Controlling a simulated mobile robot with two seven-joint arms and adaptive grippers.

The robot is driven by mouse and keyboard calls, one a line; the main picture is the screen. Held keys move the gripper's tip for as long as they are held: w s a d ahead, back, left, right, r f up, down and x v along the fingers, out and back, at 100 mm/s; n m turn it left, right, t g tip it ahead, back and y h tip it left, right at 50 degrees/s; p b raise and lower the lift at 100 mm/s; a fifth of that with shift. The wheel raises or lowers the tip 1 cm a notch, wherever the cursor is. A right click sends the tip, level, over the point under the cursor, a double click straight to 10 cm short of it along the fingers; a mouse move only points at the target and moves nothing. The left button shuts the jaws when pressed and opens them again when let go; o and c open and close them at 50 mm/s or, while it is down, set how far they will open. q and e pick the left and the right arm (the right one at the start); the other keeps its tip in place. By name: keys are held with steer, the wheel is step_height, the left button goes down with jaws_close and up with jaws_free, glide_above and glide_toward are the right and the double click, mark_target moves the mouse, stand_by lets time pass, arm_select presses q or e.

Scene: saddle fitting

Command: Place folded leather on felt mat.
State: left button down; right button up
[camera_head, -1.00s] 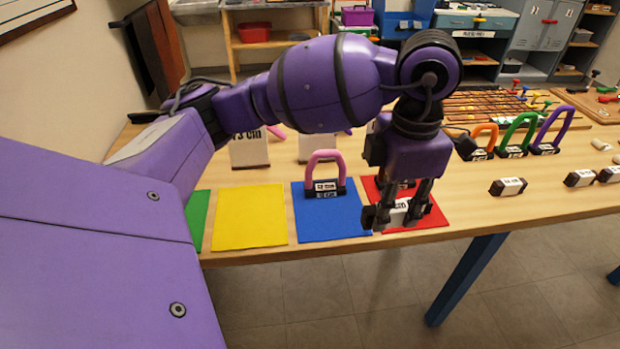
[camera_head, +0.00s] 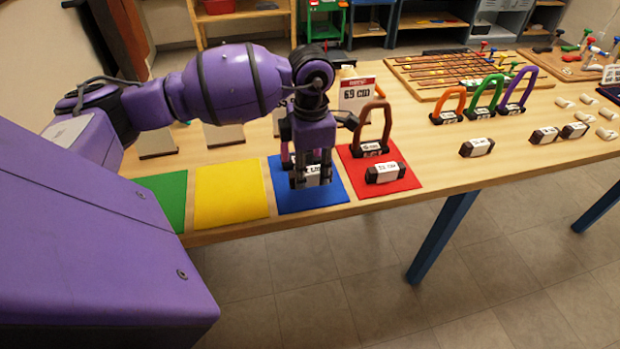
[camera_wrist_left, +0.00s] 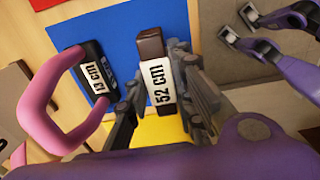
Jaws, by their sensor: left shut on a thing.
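My left gripper (camera_head: 312,186) is over the blue felt mat (camera_head: 330,196). It is shut on a folded leather piece, a dark brown strip with a white 52 cm label (camera_wrist_left: 158,65), seen between the fingers in the left wrist view. Whether the piece touches the mat I cannot tell. A pink leather arch (camera_wrist_left: 62,115) with a 13 cm label stands beside it, mostly hidden in the head view. The red mat (camera_head: 405,186) holds a brown arch (camera_head: 373,125) and a folded piece (camera_head: 384,173). The yellow mat (camera_head: 231,192) and green mat (camera_head: 162,195) look empty. My right gripper is not seen.
To the right stand orange (camera_head: 449,105), green (camera_head: 487,97) and purple (camera_head: 519,90) arches. Several small labelled pieces lie in front of them, including one nearby (camera_head: 477,147). A 69 cm sign (camera_head: 355,94) stands behind the mats. The table's front edge is close to the mats.

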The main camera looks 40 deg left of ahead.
mark_target(310, 180)
arm_select(q)
steer(key=shift+f, duration=1.55)
steer(key=shift+f, duration=0.1)
